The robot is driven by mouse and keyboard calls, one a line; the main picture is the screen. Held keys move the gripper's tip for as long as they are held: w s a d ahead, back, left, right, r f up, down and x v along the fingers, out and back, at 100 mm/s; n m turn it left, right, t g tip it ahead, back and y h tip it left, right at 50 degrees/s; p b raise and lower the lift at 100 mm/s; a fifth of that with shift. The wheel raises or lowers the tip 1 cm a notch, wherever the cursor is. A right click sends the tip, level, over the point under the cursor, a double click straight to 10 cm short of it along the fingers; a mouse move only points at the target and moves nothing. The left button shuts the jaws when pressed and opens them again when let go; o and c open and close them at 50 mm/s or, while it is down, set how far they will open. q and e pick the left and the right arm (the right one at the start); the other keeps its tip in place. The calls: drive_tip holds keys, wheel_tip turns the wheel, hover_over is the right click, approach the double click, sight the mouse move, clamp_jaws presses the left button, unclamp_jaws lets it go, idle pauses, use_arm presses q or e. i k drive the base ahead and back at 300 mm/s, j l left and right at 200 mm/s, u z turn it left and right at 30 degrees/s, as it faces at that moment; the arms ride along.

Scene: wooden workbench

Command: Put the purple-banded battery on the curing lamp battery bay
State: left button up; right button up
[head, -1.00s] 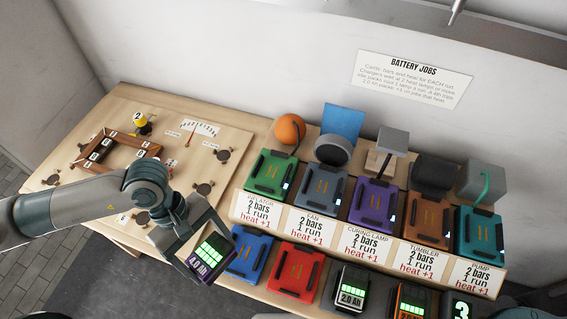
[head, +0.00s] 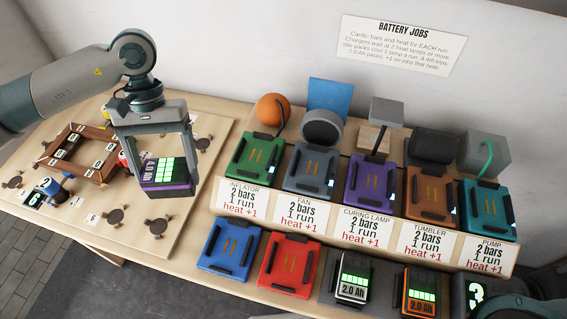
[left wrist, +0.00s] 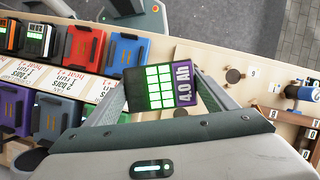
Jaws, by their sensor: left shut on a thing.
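The purple-banded battery (head: 165,172) is black with a lit green bar display and a purple edge; its label reads 4.0 Ah in the left wrist view (left wrist: 160,85). My left gripper (head: 166,184) is shut on it and holds it above the left wooden board. The curing lamp battery bay (head: 369,187) is the purple plate in the middle of the raised row, to the right of the gripper. It is empty, with its contacts showing. The grey curing lamp (head: 386,111) stands behind it.
The green (head: 254,160), grey-blue (head: 312,170), orange-brown (head: 428,195) and teal (head: 488,211) bays flank the purple one. In front are empty blue (head: 230,248) and red (head: 290,267) plates and two 2.0 Ah batteries (head: 353,280). A wooden frame (head: 78,150) lies on the left board.

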sight(371, 181)
drive_tip(key=z, duration=1.15)
drive_tip(key=l, duration=0.45)
drive_tip(key=i+l, duration=0.15)
drive_tip(key=l, duration=0.25)
